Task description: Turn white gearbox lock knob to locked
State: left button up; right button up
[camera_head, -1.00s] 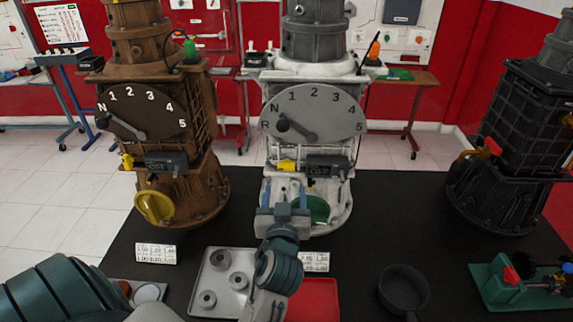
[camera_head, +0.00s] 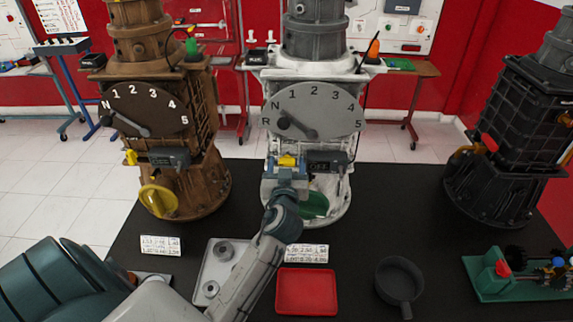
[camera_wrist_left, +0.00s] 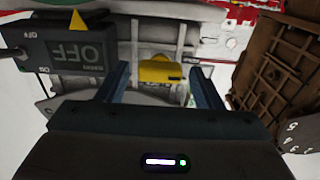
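The white gearbox (camera_head: 312,85) stands at the middle of the black table. Its yellow lock knob (camera_head: 287,161) is on the front, left of a dark switch box (camera_head: 328,161). My left gripper (camera_head: 286,165) is open in front of the knob. In the left wrist view the yellow knob (camera_wrist_left: 160,70) shows between the two spread blue fingers of the gripper (camera_wrist_left: 160,80), with a gap on both sides. I cannot tell how deep it sits between them. The knob's lock marking cannot be read. My right gripper is not in view.
A brown gearbox (camera_head: 150,60) stands to the left, a black one (camera_head: 515,130) to the right. A green disc (camera_head: 316,205) is below the knob. The switch box (camera_wrist_left: 70,50) reading OFF is close to one finger. A red tray (camera_head: 306,291) and dark pan (camera_head: 399,282) lie in front.

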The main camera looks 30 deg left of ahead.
pick_arm(q)
jog(key=c, duration=0.7)
jog(key=shift+c, duration=0.8)
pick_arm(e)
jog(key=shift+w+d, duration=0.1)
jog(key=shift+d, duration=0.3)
